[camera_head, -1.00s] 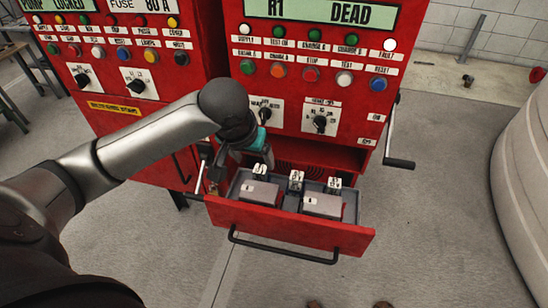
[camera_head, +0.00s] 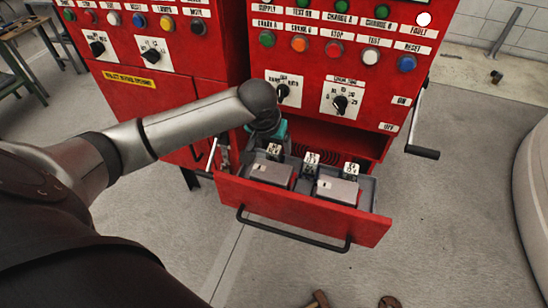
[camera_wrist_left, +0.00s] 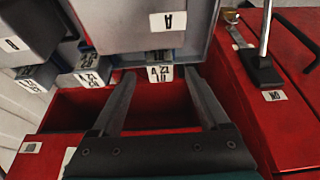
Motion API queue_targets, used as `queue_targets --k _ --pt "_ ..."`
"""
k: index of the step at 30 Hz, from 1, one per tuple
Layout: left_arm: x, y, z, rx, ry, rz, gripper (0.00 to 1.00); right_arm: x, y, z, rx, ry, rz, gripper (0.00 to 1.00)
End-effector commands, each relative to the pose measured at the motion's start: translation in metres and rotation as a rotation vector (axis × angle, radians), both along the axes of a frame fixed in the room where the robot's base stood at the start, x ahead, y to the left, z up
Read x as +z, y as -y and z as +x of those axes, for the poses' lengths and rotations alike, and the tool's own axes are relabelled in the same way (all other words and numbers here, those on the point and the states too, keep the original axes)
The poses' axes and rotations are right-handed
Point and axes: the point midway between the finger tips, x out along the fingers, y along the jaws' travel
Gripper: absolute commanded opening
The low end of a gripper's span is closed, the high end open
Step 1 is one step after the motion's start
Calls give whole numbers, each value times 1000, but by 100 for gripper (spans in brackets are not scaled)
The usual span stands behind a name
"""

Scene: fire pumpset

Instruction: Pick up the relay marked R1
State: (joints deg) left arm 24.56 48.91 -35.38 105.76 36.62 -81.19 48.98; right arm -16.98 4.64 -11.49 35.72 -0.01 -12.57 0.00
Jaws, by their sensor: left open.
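Several small relays with white labels stand in the open red drawer: a left one (camera_head: 274,151), a middle one (camera_head: 311,161) and a right one (camera_head: 350,170). I cannot make out an R1 mark on any of them. My left gripper (camera_head: 271,138) reaches down behind the left relay in the head view, which hides its fingertips. In the left wrist view my gripper (camera_wrist_left: 159,78) is open, with one relay (camera_wrist_left: 161,73) between and just beyond its fingertips, one finger on each side. Whether they touch is unclear. My right gripper is not in view.
The drawer (camera_head: 300,219) holds two larger grey boxes, a left one (camera_head: 271,173) and a right one (camera_head: 336,189). The red control panel (camera_head: 330,75) rises behind it. A crank handle (camera_head: 422,151) juts out at right. A lever (camera_wrist_left: 262,65) stands beside the drawer.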

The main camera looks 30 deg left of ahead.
Motion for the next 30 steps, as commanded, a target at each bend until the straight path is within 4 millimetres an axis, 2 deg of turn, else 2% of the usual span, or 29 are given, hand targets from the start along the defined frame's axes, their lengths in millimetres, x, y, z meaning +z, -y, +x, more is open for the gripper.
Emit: queue_targets --k 1,6,15,30 --pt "-12 -1 2 1 -2 0 79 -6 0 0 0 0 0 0" --pt "-31 -3 10 0 0 0 79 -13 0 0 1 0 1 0" --pt "-35 -4 12 -1 1 1 79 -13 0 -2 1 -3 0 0" --pt "-35 -4 12 -1 0 0 24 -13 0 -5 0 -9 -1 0"
